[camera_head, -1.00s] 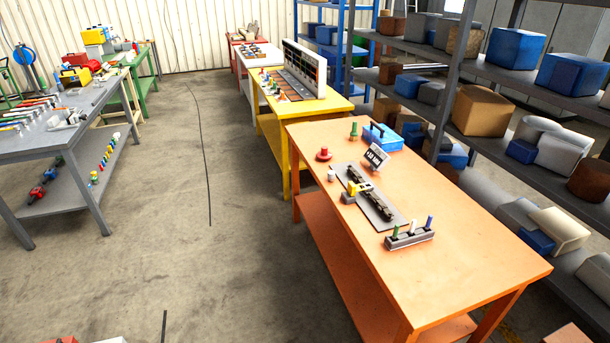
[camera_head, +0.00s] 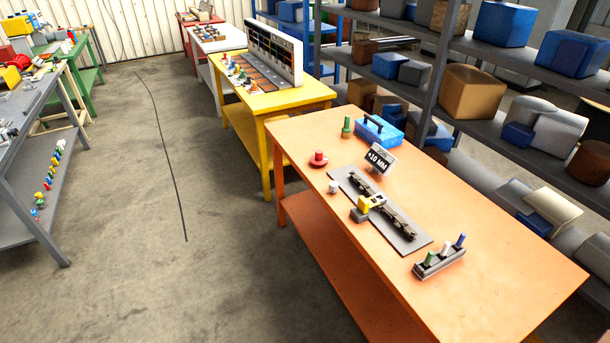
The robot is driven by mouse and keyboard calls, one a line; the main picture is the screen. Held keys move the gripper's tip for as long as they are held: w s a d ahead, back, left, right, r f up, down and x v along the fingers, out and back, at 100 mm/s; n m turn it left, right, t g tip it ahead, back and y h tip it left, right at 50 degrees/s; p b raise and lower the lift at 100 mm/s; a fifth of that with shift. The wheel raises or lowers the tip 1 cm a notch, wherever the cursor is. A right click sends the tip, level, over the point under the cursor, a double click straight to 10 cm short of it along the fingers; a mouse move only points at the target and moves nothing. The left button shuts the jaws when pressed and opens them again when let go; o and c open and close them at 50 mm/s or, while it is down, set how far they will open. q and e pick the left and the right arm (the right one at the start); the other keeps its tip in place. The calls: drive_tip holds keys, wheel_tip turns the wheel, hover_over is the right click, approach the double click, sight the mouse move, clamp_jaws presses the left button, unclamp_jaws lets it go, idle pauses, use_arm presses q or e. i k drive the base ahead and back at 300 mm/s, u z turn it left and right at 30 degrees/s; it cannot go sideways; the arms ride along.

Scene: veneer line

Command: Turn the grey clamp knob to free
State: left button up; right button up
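On the orange table (camera_head: 480,240) lies a grey plate (camera_head: 408,240) with a dark, bar-like fixture (camera_head: 392,214) along it. A small yellow and grey device (camera_head: 362,208) sits on the plate's near-left side. A small pale grey-white cylinder (camera_head: 333,187) stands just left of the plate; whether this is the grey clamp knob, and how it is turned, I cannot tell. A small dark sign (camera_head: 380,160) reading "+10 MM" stands behind the fixture. Neither of my grippers is in view.
The table also holds a red knob-like piece (camera_head: 318,160), a green piece (camera_head: 346,127), a blue toolbox (camera_head: 378,132) and a peg rack (camera_head: 438,262). Shelving (camera_head: 450,50) runs behind it. A yellow table (camera_head: 300,98) stands beyond.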

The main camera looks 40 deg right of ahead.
sight(333, 188)
drive_tip(key=z, duration=0.3)
drive_tip(key=i, duration=1.05)
drive_tip(key=z, duration=0.85)
drive_tip(key=i, duration=0.25)
drive_tip(key=z, duration=0.1)
